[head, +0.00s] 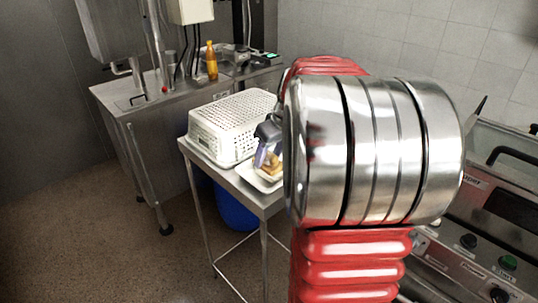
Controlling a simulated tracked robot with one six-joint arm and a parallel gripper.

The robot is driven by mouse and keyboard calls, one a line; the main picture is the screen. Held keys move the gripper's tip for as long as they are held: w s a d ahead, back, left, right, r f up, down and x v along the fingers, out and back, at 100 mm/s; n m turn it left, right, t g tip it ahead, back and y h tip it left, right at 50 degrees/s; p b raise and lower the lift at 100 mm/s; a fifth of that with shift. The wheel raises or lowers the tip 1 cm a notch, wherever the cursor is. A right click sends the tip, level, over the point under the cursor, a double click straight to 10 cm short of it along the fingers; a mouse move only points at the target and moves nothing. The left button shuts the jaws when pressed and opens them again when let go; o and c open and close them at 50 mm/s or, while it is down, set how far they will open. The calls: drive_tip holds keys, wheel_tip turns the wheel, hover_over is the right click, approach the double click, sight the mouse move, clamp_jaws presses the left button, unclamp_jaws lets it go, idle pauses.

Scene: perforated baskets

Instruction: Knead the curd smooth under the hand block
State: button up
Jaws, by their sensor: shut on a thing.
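My gripper (264,154) shows small and partly hidden in the head view, just left of my large arm link. It points down over a shallow white tray (251,179) on the small steel table. It is shut on a tan piece (273,167), which looks like the hand block, low over or in the tray. I cannot tell whether the piece touches what is under it. The curd cannot be made out clearly; my arm hides the tray's right part.
A white perforated basket (222,128) stands on the steel table (201,160), close left of my gripper. Behind is a steel counter (140,108) with an orange bottle (211,62). A blue bin (236,212) is under the table. A machine with knobs (490,240) stands at right.

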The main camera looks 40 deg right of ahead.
drive_tip(key=shift+f, duration=0.35)
idle(0.8)
drive_tip(key=shift+r, duration=3.55)
drive_tip(key=shift+f, duration=0.15)
drive_tip(key=shift+f, duration=2.9)
drive_tip(key=shift+f, duration=0.5)
drive_tip(key=shift+r, duration=0.1)
drive_tip(key=shift+r, duration=3.45)
